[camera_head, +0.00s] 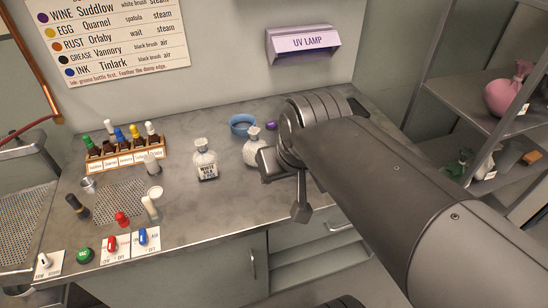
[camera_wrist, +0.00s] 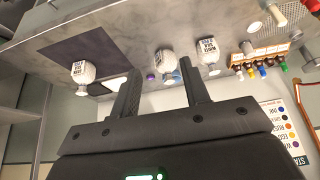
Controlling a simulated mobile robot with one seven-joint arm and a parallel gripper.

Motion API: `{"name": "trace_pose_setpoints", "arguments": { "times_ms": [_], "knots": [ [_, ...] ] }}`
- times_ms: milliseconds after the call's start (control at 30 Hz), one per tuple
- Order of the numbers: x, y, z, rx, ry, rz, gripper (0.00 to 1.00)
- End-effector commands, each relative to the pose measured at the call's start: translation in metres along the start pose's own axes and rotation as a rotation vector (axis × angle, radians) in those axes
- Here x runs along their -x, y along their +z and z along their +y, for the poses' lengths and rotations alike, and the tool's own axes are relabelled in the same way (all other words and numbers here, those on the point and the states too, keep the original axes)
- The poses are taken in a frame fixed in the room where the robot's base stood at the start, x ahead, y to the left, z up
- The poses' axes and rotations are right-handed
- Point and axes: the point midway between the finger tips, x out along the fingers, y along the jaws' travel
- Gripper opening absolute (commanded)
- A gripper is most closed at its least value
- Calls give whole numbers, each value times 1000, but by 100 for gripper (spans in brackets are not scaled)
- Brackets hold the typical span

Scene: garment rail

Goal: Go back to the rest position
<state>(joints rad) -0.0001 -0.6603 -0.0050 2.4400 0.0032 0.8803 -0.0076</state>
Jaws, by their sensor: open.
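My gripper (camera_wrist: 160,68) is open, with two dark fingers apart and nothing between them in the wrist view. In the head view my arm reaches in from the lower right, and its end (camera_head: 284,192) hangs over the right part of the steel counter (camera_head: 220,205). The wrist view is upside down and shows white labelled bottles beyond the fingers: one on a dark square mat (camera_wrist: 100,47), one (camera_wrist: 165,60) past the gap, and one (camera_wrist: 208,52) to the right. No finger visibly touches a bottle.
A bottle (camera_head: 205,160) and a blue bowl (camera_head: 242,124) stand near my arm. A rack (camera_head: 125,155) of small coloured-cap bottles, loose brushes and switches (camera_head: 143,240) are on the left. A UV lamp (camera_head: 303,42) is on the wall. Shelves (camera_head: 480,110) stand right.

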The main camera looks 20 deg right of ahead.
Motion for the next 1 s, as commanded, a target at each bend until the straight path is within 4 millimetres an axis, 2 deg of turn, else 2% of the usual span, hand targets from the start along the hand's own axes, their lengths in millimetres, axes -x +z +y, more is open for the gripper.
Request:
{"name": "trace_pose_setpoints", "arguments": {
  "times_ms": [100, 233, 1000],
  "knots": [
    [4, 20, -1, 0, 3, 8, 42],
    [5, 29, -1, -1, 4, 10, 42],
    [5, 29, -1, -1, 4, 10, 42]
  ]
}}
